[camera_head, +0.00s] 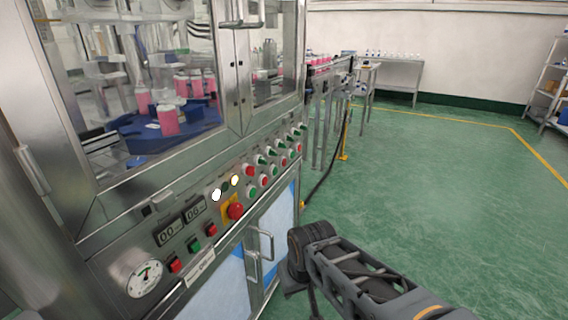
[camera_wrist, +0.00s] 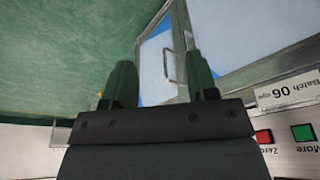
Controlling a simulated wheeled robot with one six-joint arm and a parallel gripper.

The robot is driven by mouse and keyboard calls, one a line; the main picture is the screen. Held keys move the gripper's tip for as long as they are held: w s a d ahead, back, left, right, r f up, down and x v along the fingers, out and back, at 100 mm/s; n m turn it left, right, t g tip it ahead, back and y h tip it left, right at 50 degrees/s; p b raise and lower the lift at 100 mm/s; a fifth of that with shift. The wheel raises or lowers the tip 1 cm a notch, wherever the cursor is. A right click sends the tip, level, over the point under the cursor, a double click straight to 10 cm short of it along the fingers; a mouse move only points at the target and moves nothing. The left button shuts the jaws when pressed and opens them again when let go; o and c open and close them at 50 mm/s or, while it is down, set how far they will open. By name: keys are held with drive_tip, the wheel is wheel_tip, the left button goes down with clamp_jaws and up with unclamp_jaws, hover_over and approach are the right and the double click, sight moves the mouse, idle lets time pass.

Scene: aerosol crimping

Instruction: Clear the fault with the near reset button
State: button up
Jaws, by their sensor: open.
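The control panel (camera_head: 200,215) runs along the front of the steel machine in the head view. Its near end has a red button (camera_head: 175,264), a green button (camera_head: 195,244) and another red button (camera_head: 211,229). A red mushroom button (camera_head: 235,210) sits on a yellow plate. Farther along are rows of green and red buttons. I cannot read which button is the reset. My gripper (camera_wrist: 160,78) is open and empty in the wrist view, apart from the panel. A red button (camera_wrist: 264,136) and a green button (camera_wrist: 303,132) show at its right edge.
Two white lamps (camera_head: 217,194), counters and a pressure gauge (camera_head: 143,277) are also on the panel. Cabinet door handles (camera_head: 266,245) stick out below it. A conveyor (camera_head: 325,80) stands farther back. The green floor (camera_head: 450,170) to the right is clear.

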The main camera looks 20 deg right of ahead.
clamp_jaws()
idle(1.4)
